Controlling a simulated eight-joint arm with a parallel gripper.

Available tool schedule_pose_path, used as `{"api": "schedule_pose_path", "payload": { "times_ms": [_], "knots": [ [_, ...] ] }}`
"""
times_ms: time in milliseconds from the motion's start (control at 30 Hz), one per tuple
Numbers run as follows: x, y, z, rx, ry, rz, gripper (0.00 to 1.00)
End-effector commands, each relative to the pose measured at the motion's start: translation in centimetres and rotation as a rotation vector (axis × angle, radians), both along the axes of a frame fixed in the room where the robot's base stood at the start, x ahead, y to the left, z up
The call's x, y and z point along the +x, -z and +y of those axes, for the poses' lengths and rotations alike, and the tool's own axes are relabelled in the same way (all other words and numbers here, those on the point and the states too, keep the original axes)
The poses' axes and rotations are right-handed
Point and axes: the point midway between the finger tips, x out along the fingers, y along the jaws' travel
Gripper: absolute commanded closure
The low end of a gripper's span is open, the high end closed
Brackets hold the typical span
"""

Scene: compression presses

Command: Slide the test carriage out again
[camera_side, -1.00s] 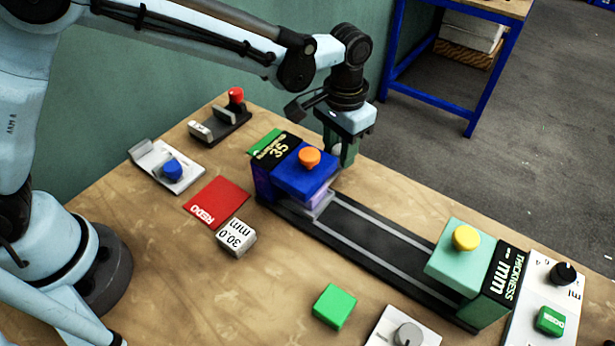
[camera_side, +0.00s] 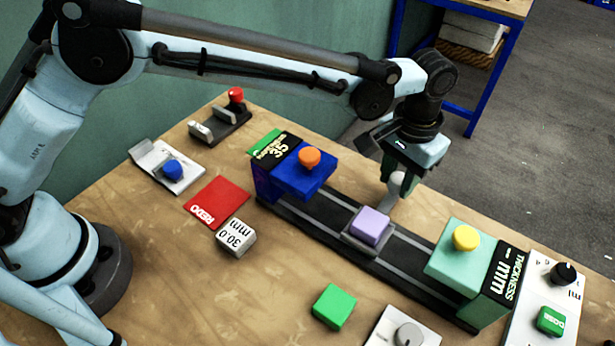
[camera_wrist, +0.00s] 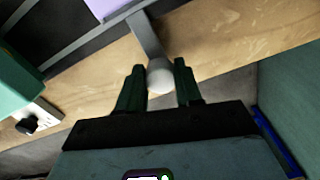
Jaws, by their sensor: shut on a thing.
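The test carriage (camera_side: 348,237) is a grey plate on the dark rail track, carrying a lilac block (camera_side: 370,226). It sits in the open between the blue press (camera_side: 301,180) and the mint-green press (camera_side: 462,262). A grey arm runs from the carriage to a pale round knob (camera_side: 396,181). My gripper (camera_side: 398,187) is shut on this knob at the far side of the track. In the wrist view the knob (camera_wrist: 160,76) shows between my two dark green fingers, and the lilac block (camera_wrist: 103,7) shows at the top edge.
A red card (camera_side: 217,202), a "30.0 mm" block (camera_side: 236,237) and a green block (camera_side: 334,306) lie in front of the track. Switch panels (camera_side: 168,166) stand at the left, more at the right. Bare table lies between them.

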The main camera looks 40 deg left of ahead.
Motion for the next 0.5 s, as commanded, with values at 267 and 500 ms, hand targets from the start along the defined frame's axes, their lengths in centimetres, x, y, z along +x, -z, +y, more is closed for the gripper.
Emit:
{"api": "schedule_pose_path", "payload": {
  "times_ms": [267, 500],
  "knots": [
    [0.11, -0.05, -0.40, -0.001, -0.002, -0.005, 1.00],
    [0.08, -0.04, -0.36, -0.001, -0.002, -0.004, 0.41]
  ]
}}
